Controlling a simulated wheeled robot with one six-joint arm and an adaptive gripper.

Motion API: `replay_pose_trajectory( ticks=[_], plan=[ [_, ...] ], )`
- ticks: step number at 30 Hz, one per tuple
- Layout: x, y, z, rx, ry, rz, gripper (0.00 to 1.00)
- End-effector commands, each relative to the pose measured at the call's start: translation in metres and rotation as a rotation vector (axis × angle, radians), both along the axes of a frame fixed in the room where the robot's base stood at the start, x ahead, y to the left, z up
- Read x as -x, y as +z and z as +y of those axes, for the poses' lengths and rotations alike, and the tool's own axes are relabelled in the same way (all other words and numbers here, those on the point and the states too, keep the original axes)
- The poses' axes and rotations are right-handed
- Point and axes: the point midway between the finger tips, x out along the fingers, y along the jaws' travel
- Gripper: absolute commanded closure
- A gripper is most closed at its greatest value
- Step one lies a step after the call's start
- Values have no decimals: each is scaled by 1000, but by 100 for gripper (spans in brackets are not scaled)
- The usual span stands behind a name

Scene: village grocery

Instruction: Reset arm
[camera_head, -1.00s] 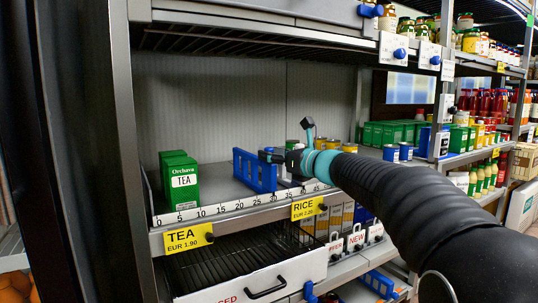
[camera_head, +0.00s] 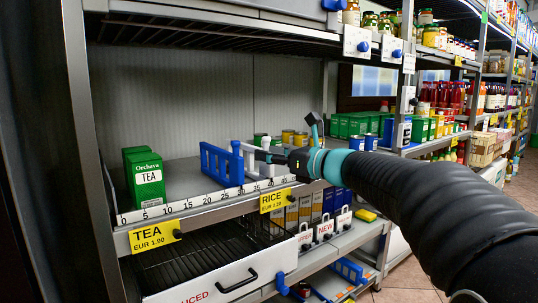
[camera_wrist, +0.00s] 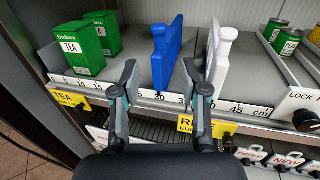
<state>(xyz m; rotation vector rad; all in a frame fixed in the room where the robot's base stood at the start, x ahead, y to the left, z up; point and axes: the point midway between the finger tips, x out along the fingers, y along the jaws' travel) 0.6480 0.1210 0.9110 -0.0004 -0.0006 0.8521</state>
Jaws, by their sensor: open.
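My gripper (camera_wrist: 161,88) is open and empty in the wrist view, its two fingers apart in front of the shelf edge. A blue divider (camera_wrist: 167,52) stands on the shelf just beyond the fingers, with a white divider (camera_wrist: 218,57) to its right. In the head view my gripper (camera_head: 268,155) is at the shelf front, seen side-on and partly hidden by its own wrist. The blue divider (camera_head: 221,165) is to its left. My arm reaches in from the lower right.
Green tea boxes (camera_head: 147,180) stand at the left of the shelf. A ruler strip (camera_head: 195,202) and yellow price tags (camera_head: 155,236) line the front edge. An upper shelf (camera_head: 210,31) overhangs. Below are a black rack and a drawer (camera_head: 225,285). Aisle floor (camera_head: 400,285) shows at right.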

Motion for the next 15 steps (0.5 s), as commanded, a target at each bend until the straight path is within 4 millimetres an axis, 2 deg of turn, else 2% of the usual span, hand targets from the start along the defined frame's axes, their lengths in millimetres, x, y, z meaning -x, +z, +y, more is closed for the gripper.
replay_pose_trajectory(
  ticks=[5,8,11,12,15],
  plan=[
    [0,0,0,42,-1,-48,56],
    [0,-9,1,154,6,-124,56],
    [5,-47,1,365,47,-197,56],
    [10,-68,0,461,75,-222,56],
    [31,-112,-3,700,164,-296,56]
  ],
)
